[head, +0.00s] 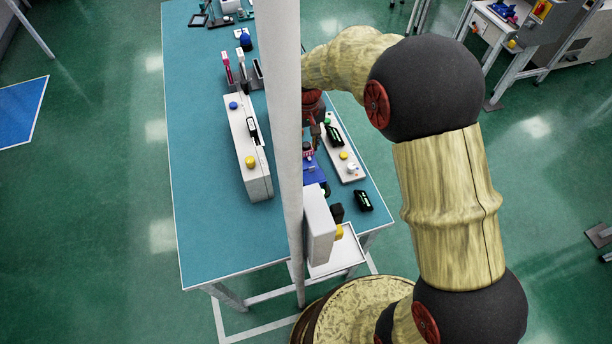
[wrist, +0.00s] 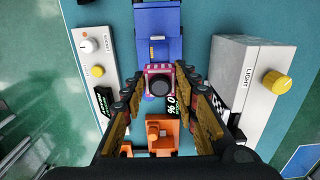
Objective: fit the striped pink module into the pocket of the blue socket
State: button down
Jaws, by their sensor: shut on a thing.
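The striped pink module (wrist: 151,71) shows in the middle of the wrist view, with a round black lens-like part facing the camera. My gripper (wrist: 160,88) is shut on it, with one finger at each side. The blue socket (wrist: 158,22) lies just beyond the module, at the top of the wrist view. Its pocket is partly hidden by the module, and I cannot tell whether they touch. In the head view the blue socket (head: 316,172) lies right of the pale post, which hides part of it. My gripper (head: 314,118) is small there.
A white control box (wrist: 92,55) with knobs stands left of the socket; a larger box (wrist: 232,75) marked LIGHT, with a yellow knob, stands right. An orange block (wrist: 162,132) lies below the module. The teal table (head: 215,235) is clear at its near left.

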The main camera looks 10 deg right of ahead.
notch_tip(320, 180, down, 13)
jog(key=b, duration=0.3)
jog(key=shift+f, duration=0.4)
jog(key=c, duration=1.6)
grip_release()
jog(key=shift+c, duration=0.2)
jog(key=shift+o, duration=1.3)
jog(key=shift+r, duration=0.2)
